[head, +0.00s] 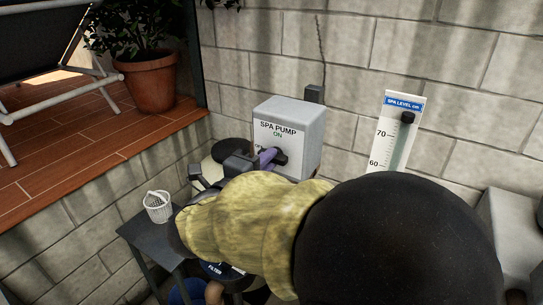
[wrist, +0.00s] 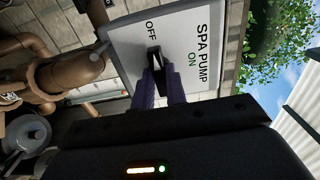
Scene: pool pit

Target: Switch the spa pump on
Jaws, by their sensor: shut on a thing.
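The spa pump box (head: 290,125) is a grey box on the wall with a white front, lettered SPA PUMP, green ON below that and OFF at the left. Its black switch lever (wrist: 154,58) lies across the panel, with its visible end pointing towards OFF. My gripper (wrist: 162,82) has purple fingers on both sides of the lever and is shut on it. In the head view my gripper (head: 268,157) reaches the box front from the left and hides part of the panel. The lever's far end is hidden between the fingers.
A spa level gauge (head: 396,130) stands right of the box. A small white basket (head: 158,206) sits on a dark stand (head: 148,232) at the lower left. Brown pipes (wrist: 70,75) run beside the box. A potted plant (head: 150,82) stands on the wooden deck.

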